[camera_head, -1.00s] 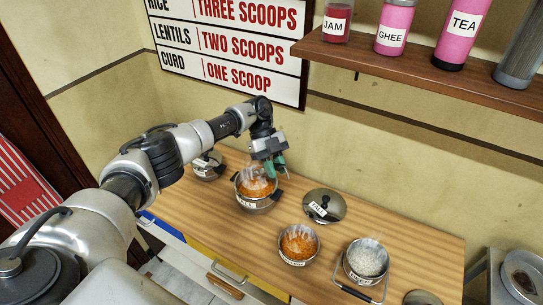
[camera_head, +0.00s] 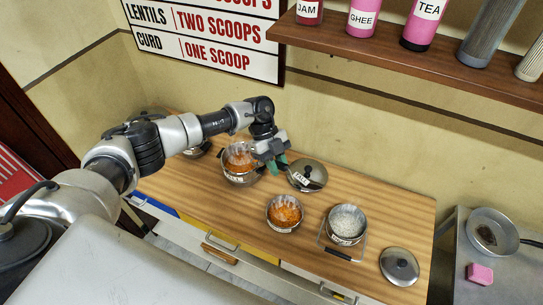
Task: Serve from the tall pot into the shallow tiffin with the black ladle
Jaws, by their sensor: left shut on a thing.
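The tall pot (camera_head: 232,178) is a metal pot with a label and steaming orange food, at the back of the wooden counter. A small metal bowl (camera_head: 284,229), probably the shallow tiffin, holds orange food at the front; its label is too small to read. My left gripper (camera_head: 274,168) is shut just right of the tall pot, between it and a round metal lid (camera_head: 307,168). What it holds is mostly hidden, probably the black ladle; the ladle's bowl cannot be made out. My right gripper is not in view.
A metal container of white rice (camera_head: 346,220) with a wire handle stands right of the bowl. Another lid (camera_head: 399,266) lies at the counter's front right. A pan (camera_head: 493,232) and a pink block (camera_head: 480,274) are on a side surface. A shelf (camera_head: 400,70) with jars hangs above.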

